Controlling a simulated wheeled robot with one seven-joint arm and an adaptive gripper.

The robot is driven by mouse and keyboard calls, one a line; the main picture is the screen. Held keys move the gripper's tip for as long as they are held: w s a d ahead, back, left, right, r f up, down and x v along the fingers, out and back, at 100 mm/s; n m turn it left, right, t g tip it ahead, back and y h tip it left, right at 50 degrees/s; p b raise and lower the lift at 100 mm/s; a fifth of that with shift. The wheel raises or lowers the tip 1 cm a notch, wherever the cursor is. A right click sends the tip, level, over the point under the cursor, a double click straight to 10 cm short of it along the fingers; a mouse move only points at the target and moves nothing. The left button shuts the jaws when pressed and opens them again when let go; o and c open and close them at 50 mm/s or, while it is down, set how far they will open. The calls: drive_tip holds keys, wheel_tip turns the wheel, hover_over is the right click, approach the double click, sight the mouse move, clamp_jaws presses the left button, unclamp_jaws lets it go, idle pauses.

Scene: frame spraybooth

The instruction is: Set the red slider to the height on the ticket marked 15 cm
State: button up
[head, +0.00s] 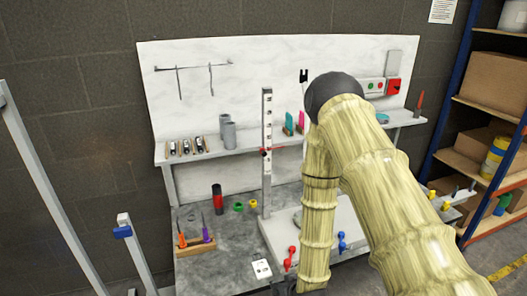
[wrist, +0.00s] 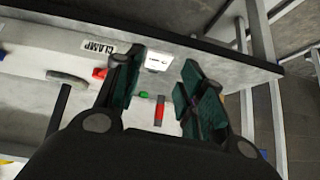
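An upright grey post (head: 267,185) with dark marks stands on the bench. The small red slider (head: 266,152) sits partway up it, with a thin red pointer sticking out sideways. A white ticket (head: 261,268) with dark marks lies near the bench's front edge; its writing is too small to read. A white card, probably this ticket, also shows between my fingers in the wrist view (wrist: 158,61). My gripper (wrist: 160,95) is open and empty, its two dark fingers apart, well below the slider. In the head view my gripper is mostly cut off at the bottom edge.
Red (head: 290,258) and blue (head: 342,242) clamp handles stand at the front; a CLAMP label (wrist: 98,47) is near. A tool holder (head: 195,246), black-red cylinder (head: 217,200) and green ring (head: 239,207) are left of the post. A shelf (head: 230,141) runs behind.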

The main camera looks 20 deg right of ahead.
drive_tip(key=w+d+r+t, duration=0.2)
drive_tip(key=w+r+t, duration=0.2)
drive_tip(key=w+r, duration=0.7)
drive_tip(key=t+p, duration=0.2)
drive_tip(key=t, duration=0.4)
approach(265, 154)
drive_tip(key=w+p, duration=0.1)
drive_tip(key=w, duration=0.4)
drive_tip(key=w+p, duration=0.1)
drive_tip(key=w, duration=0.4)
drive_tip(key=shift+w+a, duration=0.2)
drive_tip(key=shift+w, duration=0.05)
clamp_jaws()
